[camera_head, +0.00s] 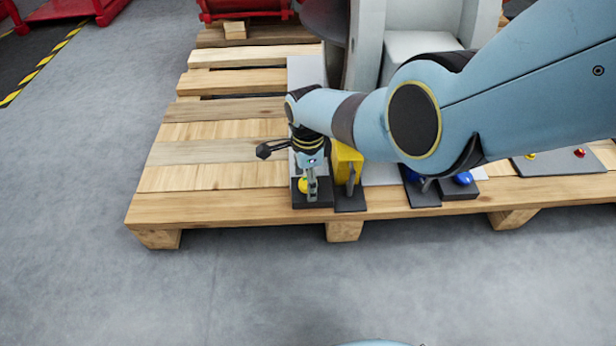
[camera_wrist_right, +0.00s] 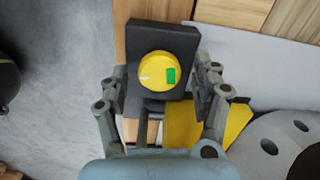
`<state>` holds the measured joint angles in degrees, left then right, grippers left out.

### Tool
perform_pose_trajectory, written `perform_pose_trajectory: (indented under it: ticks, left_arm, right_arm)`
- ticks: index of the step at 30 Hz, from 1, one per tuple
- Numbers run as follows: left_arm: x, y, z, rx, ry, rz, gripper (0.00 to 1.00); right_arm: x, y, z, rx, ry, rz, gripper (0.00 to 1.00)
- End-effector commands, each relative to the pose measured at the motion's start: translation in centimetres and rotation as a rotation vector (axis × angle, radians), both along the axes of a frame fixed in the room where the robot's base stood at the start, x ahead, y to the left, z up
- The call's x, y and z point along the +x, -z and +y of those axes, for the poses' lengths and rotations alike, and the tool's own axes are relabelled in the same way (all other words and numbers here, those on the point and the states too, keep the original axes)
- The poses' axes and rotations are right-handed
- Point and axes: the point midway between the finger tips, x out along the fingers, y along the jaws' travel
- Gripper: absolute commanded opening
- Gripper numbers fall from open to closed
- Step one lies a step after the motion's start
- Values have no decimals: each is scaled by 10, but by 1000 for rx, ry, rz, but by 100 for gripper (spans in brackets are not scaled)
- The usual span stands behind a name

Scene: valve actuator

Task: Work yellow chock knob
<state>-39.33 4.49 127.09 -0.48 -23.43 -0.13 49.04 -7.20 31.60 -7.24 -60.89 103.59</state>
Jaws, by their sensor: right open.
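The yellow knob (camera_wrist_right: 166,75) is round, with a white mark on its left side and a green patch on its right. It sits on a dark base plate (camera_wrist_right: 160,32). In the head view the knob (camera_head: 303,186) shows at the front edge of the pallet, partly hidden by my gripper. My right gripper (camera_head: 312,190) points down over it. In the right wrist view the gripper's fingers (camera_wrist_right: 160,88) stand open on either side of the knob; contact cannot be told. My left gripper is not in view.
A yellow block (camera_head: 347,162) stands right beside the gripper. Blue knobs (camera_head: 463,179) and a grey panel with small yellow and red buttons (camera_head: 555,162) lie further right on the wooden pallet (camera_head: 215,178).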

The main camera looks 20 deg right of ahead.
Motion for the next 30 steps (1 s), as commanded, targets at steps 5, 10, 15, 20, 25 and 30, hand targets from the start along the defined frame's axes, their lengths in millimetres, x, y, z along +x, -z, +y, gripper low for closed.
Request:
perform_pose_trajectory:
  ticks: [5, 10, 15, 20, 25, 30]
  left_arm:
    - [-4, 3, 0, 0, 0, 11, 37]
    - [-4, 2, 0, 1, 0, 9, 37]
    - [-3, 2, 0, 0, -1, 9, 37]
    - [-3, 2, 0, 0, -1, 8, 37]
    - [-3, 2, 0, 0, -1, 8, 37]
    - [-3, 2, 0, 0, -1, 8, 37]
  right_arm:
    - [0, -5, 1, 1, 0, -1, 65]
    - [1, -21, 1, 1, 0, -2, 65]
    - [1, -51, 1, 2, 0, -4, 65]
    - [1, -83, 0, 2, 1, -3, 65]
    - [0, -108, 0, 0, 0, -2, 65]
    - [0, -119, 0, 0, 0, 0, 65]
